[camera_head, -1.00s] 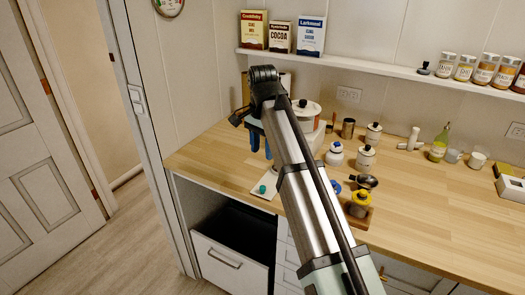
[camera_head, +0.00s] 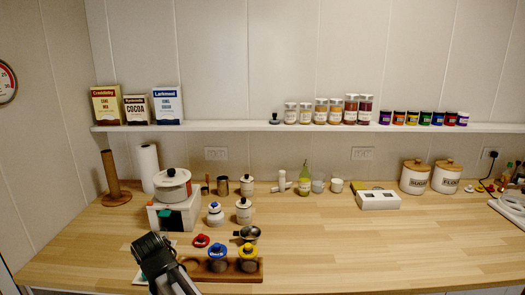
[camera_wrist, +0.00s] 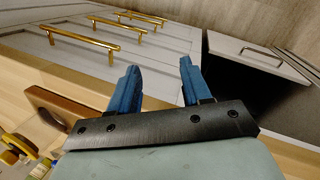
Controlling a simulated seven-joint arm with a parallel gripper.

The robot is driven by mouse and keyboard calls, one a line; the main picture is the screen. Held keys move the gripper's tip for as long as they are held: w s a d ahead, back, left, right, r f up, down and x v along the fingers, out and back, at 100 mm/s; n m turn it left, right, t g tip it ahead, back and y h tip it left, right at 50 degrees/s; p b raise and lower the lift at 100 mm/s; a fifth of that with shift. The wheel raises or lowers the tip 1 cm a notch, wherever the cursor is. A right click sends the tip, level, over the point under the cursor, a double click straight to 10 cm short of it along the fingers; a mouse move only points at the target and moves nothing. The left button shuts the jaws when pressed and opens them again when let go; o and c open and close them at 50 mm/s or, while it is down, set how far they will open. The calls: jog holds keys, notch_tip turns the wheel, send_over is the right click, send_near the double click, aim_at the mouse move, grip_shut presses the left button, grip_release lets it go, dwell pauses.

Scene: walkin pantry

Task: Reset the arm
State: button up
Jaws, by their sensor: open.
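My gripper (camera_wrist: 160,66) shows in the wrist view with its two blue fingers wide apart and nothing between them. It points down past the counter's front edge, in front of white drawers (camera_wrist: 120,62) with brass handles. In the head view my dark wrist part and arm come in at the bottom left, beside a wooden rack (camera_head: 235,278). The fingers are hidden there.
The rack holds a blue-lidded jar (camera_head: 217,258) and a yellow-lidded jar (camera_head: 248,258). A white appliance with a pot (camera_head: 173,187) stands left. The counter's front right (camera_head: 400,250) is clear.

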jog(key=s+d+f+n+g, duration=0.15)
jog(key=s+d+f, duration=0.25)
jog(key=d+f, duration=0.6)
jog(key=s+d+f+g, duration=0.3)
jog(key=s+d+f, duration=0.2)
jog(key=d+f, duration=0.5)
jog(key=s+d+f+g, duration=0.2)
jog(key=s+d+f, duration=0.3)
jog(key=f, duration=0.9)
jog(key=s+d+f+m+y, duration=0.3)
jog(key=s+d+f+m, duration=0.2)
jog(key=s+d+f, duration=0.6)
notch_tip(320, 180, down, 2)
jog(key=shift+d+m, duration=0.35)
jog(key=shift+d, duration=0.85)
jog(key=shift+s, duration=0.1)
